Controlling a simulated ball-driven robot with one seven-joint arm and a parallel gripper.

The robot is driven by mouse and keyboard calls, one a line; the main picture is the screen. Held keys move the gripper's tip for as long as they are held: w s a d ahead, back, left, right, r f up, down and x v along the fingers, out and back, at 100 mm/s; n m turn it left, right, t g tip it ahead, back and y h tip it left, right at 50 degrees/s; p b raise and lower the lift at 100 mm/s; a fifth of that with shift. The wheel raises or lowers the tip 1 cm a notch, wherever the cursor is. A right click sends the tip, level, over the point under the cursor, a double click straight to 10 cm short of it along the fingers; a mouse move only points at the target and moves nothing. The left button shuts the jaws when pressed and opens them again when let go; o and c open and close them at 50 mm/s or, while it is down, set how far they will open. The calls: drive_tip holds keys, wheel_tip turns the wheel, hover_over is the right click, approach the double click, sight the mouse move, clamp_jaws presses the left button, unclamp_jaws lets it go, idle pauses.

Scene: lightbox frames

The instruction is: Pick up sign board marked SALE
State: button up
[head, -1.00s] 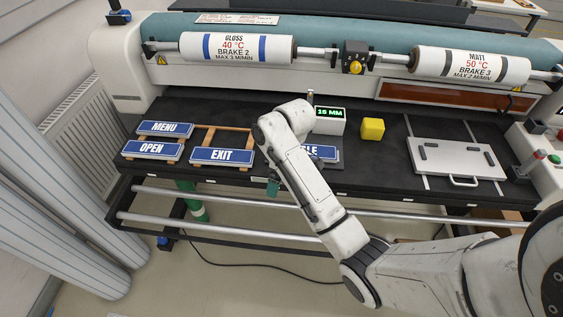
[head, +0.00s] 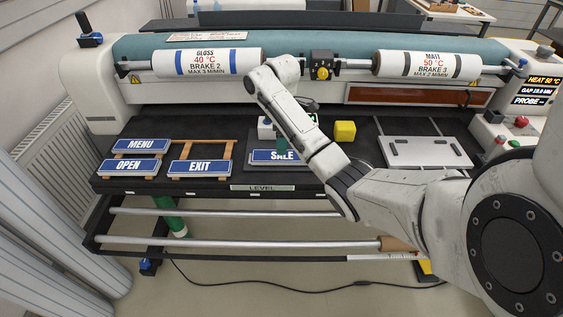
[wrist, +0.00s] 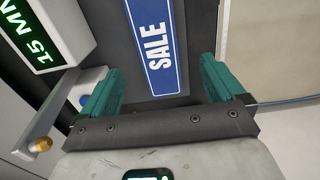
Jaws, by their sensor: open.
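The SALE sign board (head: 270,157) is blue with white letters and a pale edge. In the wrist view the SALE sign (wrist: 158,50) runs lengthwise away from me. My gripper (wrist: 160,80) is open, with its two green fingers spread apart on either side of the sign's line in that view and nothing held. In the head view my gripper (head: 281,137) is at the sign's back edge, partly hidden; I cannot tell its height above the sign.
MENU (head: 141,145), OPEN (head: 128,167) and EXIT (head: 200,166) signs lie to the left. A display box (wrist: 42,35) reading 15 MM is close to the left finger in the wrist view. A yellow cube (head: 345,131) and a silver plate (head: 425,152) are right. Rollers stand behind.

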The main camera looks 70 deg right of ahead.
sight(282, 157)
drive_tip(key=shift+d+f+p, duration=0.2)
drive_tip(key=shift+f+p, duration=0.35)
drive_tip(key=shift+f, duration=2.9)
drive_tip(key=c, duration=1.3)
drive_tip(key=shift+r, duration=0.2)
